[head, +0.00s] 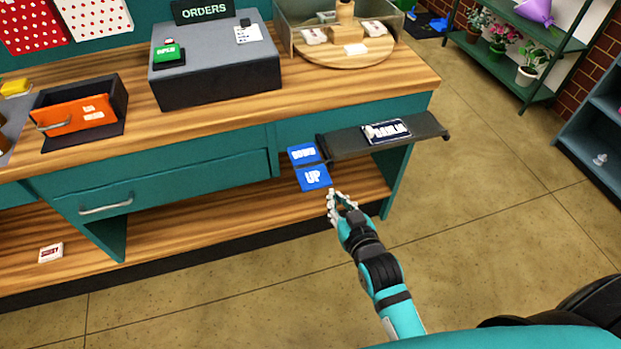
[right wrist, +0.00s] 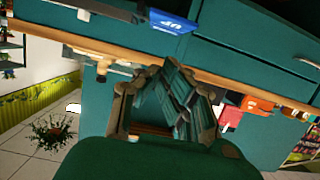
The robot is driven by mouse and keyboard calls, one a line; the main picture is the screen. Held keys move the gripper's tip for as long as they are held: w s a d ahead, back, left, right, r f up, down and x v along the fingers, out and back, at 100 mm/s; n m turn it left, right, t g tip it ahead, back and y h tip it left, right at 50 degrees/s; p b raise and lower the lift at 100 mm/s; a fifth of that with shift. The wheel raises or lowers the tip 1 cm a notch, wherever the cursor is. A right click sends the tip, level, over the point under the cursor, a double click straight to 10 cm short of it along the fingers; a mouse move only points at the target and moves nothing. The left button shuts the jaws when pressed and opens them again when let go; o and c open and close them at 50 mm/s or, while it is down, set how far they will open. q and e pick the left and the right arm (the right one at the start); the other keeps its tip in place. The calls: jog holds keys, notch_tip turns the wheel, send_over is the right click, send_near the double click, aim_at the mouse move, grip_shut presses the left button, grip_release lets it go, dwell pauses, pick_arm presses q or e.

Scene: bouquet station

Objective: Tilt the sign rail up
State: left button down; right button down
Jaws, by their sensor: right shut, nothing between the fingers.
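The sign rail (head: 352,142) is a dark grey bar that sticks out from the front of the bench at the right, looking about level. A card reading DAHLIA (head: 387,132) lies on it. At its left end are two blue plates, DOWN (head: 304,154) and, nearer me, UP (head: 314,177). My right gripper (head: 338,197) is shut and empty, just below and right of the UP plate, apart from it in the picture. The right wrist view, turned over, shows my fingers (right wrist: 168,100) with the UP plate (right wrist: 172,20) beyond them. My left gripper is not in view.
The wooden bench top (head: 210,112) holds a grey box with an ORDERS sign (head: 205,10), an orange drawer (head: 75,117) and a round wooden stand (head: 350,50). A lower shelf (head: 190,225) runs beneath. The floor (head: 500,200) at right is clear.

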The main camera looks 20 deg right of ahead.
jog(key=shift+w+r, duration=0.1)
jog(key=shift+r, duration=0.55)
jog(key=p, duration=0.1)
send_over(323, 183)
jog(key=s, duration=0.2)
notch_tip(323, 183, down, 2)
jog(key=f, duration=0.3)
jog(key=shift+a+f, duration=0.35)
jog(key=shift+f, duration=0.4)
jog(key=shift+s, duration=0.1)
